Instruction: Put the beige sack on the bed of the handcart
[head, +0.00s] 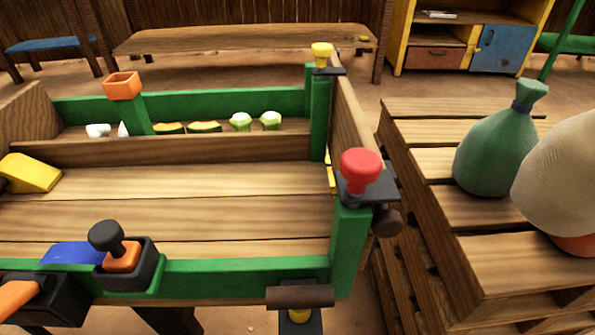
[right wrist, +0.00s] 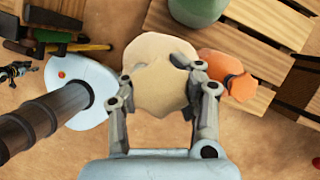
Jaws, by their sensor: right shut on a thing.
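The beige sack (head: 562,185) is cut off by the right edge of the head view, in front of the pallet. In the right wrist view, the same beige sack (right wrist: 158,68) sits between the fingers of my right gripper (right wrist: 162,92), which is shut on it. Whether its underside touches anything is hidden. A wooden cart with green rails, which looks like the handcart, fills the left of the head view; its plank bed (head: 190,215) is largely bare. My right gripper is outside the head view. My left gripper is not in view.
A slatted pallet (head: 480,220) stands right of the cart, bearing a green sack (head: 495,150). An orange sack (right wrist: 225,75) lies beside the beige one. The cart has raised rails and a red-knobbed corner post (head: 360,170). A yellow block (head: 28,172) lies at the bed's left.

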